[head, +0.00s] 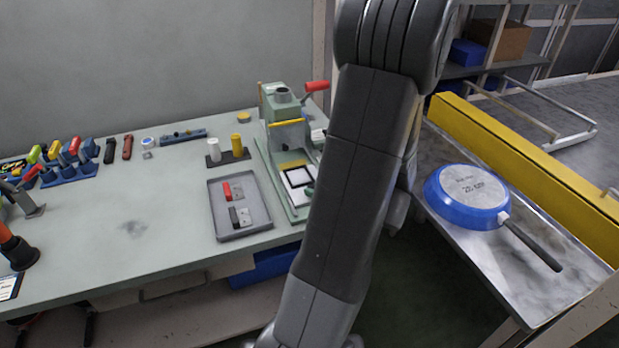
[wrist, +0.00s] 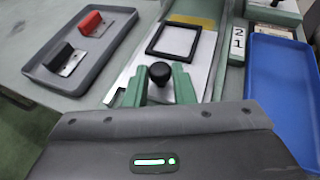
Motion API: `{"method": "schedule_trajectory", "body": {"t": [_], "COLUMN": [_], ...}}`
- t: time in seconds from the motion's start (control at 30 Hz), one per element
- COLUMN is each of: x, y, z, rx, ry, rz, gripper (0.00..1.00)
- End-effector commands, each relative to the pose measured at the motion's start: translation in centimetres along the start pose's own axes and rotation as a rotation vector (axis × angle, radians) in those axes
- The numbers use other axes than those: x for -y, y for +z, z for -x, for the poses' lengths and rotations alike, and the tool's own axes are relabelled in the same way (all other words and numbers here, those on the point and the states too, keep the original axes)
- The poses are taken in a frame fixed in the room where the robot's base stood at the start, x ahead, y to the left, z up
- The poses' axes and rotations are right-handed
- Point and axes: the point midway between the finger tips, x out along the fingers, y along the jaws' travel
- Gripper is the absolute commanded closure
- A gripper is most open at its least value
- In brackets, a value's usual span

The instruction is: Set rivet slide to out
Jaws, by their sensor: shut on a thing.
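The rivet slide (wrist: 202,62) is a pale metal plate with a black square frame (wrist: 175,41) on it and a round black knob (wrist: 160,72) at its near end. My gripper (wrist: 160,86) has its green fingers on either side of the knob and is shut on it. In the head view the pale green rivet press (head: 283,106), with a red-tipped lever, stands at the back of its base. The slide's black frame (head: 299,177) lies in front of the press there. My arm hides the knob and most of my gripper in that view.
A grey tray (head: 246,234) with a red-topped and a dark-topped block lies left of the slide. A blue tray (wrist: 285,95) and a "2 1" marker (wrist: 237,45) are at its right in the wrist view. A blue pan (head: 466,196) lies on the right bench.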

Motion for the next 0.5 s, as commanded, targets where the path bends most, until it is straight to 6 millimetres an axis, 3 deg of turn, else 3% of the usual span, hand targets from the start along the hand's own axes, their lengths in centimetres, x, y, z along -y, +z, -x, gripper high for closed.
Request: {"method": "schedule_trajectory", "body": {"t": [0.2, 0.5], "x": [-0.8, -1.1], "y": [-0.8, -1.0], "z": [2.0, 2.3], "rx": [-0.001, -0.003], "ry": [-0.002, 0.002], "rz": [-0.001, -0.001], "gripper": [1.00, 1.00]}}
